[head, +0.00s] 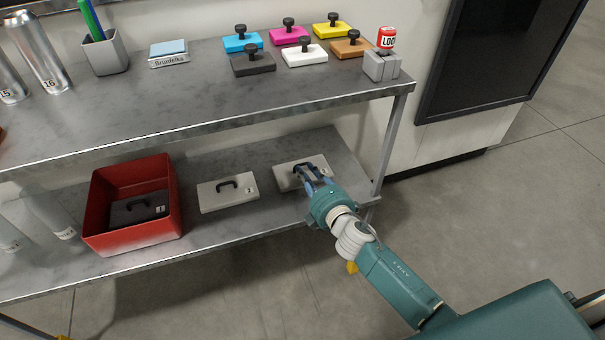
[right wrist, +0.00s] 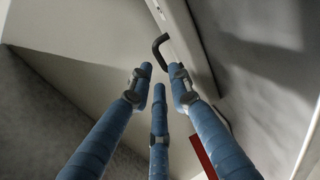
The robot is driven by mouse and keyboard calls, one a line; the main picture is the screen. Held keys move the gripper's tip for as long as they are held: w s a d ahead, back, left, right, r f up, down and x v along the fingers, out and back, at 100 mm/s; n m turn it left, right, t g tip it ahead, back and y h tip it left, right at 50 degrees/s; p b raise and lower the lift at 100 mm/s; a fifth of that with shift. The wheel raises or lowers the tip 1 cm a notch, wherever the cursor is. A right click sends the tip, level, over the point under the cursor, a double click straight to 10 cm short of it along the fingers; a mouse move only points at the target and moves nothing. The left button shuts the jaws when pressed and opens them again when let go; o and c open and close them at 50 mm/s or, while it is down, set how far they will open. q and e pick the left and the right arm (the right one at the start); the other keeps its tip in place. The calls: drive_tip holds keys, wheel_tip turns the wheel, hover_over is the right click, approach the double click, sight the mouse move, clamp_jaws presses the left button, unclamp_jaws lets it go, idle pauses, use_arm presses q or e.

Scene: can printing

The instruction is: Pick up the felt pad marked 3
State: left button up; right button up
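A pale felt pad (head: 290,183) with a dark loop handle lies at the right end of the lower shelf. Its small label is too small to read surely. The handle (right wrist: 160,44) also shows in the right wrist view, just past the fingertips and partly hidden by one finger. My right gripper (head: 312,174) is over this pad at its handle, with its blue fingers apart and nothing clearly held. A similar pale pad (head: 215,197) lies to its left. A dark pad (head: 125,213) with a handle lies in the red bin (head: 140,239). My left gripper is out of view.
The upper shelf (head: 200,95) overhangs the lower one. On it stand several coloured stamps, a small grey block (head: 381,68) with a red-topped stamp, a pen cup (head: 105,56) and cans (head: 40,52). The floor at the right is clear.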

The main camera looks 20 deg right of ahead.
sight(301, 165)
drive_tip(key=x, duration=0.3)
drive_tip(key=shift+w+f, duration=0.1)
drive_tip(key=shift+w, duration=0.15)
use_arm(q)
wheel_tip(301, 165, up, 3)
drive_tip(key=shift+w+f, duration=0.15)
use_arm(e)
drive_tip(key=shift+c, duration=0.5)
clamp_jaws()
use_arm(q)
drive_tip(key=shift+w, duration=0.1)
use_arm(e)
drive_tip(key=shift+s, duration=0.1)
